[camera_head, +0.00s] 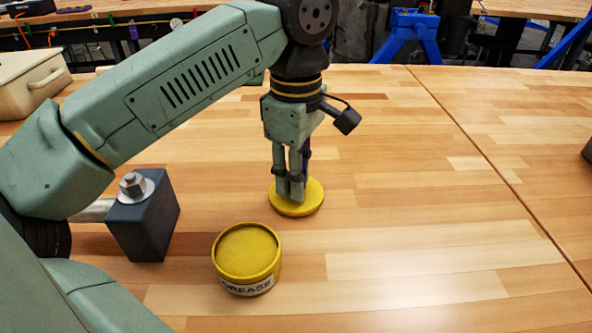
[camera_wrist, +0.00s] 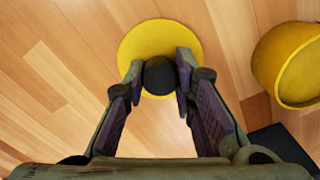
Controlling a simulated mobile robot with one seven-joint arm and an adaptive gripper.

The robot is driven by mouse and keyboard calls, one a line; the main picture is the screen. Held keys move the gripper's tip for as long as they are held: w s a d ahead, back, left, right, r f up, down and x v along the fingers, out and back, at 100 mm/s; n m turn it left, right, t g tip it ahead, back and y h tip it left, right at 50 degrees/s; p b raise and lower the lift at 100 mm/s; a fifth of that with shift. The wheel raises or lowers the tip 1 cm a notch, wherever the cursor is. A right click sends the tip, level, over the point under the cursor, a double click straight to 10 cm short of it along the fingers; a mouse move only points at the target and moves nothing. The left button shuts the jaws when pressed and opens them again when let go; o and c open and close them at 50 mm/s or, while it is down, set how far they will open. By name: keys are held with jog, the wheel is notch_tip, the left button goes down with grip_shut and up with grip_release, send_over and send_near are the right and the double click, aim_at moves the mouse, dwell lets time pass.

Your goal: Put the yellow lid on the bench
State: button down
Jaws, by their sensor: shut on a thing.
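The yellow lid (camera_head: 313,200) is a flat round disc behind and to the right of the grease tin, at or very close to the bench top (camera_head: 420,220). In the wrist view the lid (camera_wrist: 150,35) has a dark round knob at its middle. My gripper (camera_head: 291,190) points down over the lid, and its fingers are shut on the knob. The wrist view shows the gripper (camera_wrist: 160,76) with a fingertip on each side of the knob. I cannot tell whether a thin gap remains under the lid.
The lidless yellow grease tin (camera_head: 247,257) stands in front, left of the lid; it also shows in the wrist view (camera_wrist: 272,60). A dark block with a bolt and nut (camera_head: 143,220) stands left of it. A cream case (camera_head: 30,82) sits far left.

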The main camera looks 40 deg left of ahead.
jog(key=shift+f+b, duration=0.3)
jog(key=shift+f, duration=0.05)
jog(key=c, duration=1.2)
grip_release()
jog(key=shift+c, duration=0.2)
jog(key=shift+o, duration=0.8)
jog(key=shift+r, duration=0.1)
jog(key=shift+r+p, duration=2.7)
jog(key=shift+r, duration=0.8)
jog(key=shift+f, duration=0.15)
